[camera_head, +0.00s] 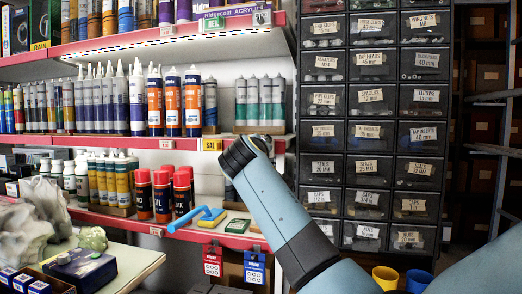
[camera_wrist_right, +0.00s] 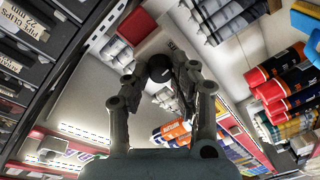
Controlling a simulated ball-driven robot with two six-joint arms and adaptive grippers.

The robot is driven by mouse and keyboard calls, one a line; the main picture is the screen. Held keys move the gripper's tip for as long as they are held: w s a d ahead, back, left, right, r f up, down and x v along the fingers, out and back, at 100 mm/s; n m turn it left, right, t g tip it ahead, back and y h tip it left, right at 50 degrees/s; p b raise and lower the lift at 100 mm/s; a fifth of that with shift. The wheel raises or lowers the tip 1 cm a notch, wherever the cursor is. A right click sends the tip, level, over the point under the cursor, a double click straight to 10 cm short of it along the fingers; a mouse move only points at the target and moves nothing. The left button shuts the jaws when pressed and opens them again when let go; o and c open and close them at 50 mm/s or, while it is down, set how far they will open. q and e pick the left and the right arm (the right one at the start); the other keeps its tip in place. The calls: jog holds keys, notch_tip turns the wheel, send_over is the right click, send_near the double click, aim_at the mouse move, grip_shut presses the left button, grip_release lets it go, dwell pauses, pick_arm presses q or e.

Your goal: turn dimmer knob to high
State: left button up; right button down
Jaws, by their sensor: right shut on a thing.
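The dimmer knob (camera_wrist_right: 158,68) is a dark round knob in the right wrist view, in front of a pale plate (camera_wrist_right: 153,44). My right gripper (camera_wrist_right: 160,76) has its two grey fingers closed around the knob, one on each side. Which way the knob is turned cannot be made out, and no marking for high is readable. In the head view my right arm reaches up to the shelf edge and hides the knob and the gripper. My left gripper is in neither view.
Shelves hold sealant tubes (camera_head: 172,102) and red-capped spray cans (camera_head: 162,196). A blue-handled tool (camera_head: 196,217) lies on the lower shelf. Small-parts drawers (camera_head: 369,97) stand at the right. Yellow (camera_head: 385,277) and blue (camera_head: 418,280) cups stand below them.

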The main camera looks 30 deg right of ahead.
jog(key=shift+f, duration=0.1)
jog(key=c, duration=1.4)
grip_release()
jog(key=v, duration=0.7)
jog(key=shift+s+a, duration=0.15)
jog(key=shift+a, duration=0.05)
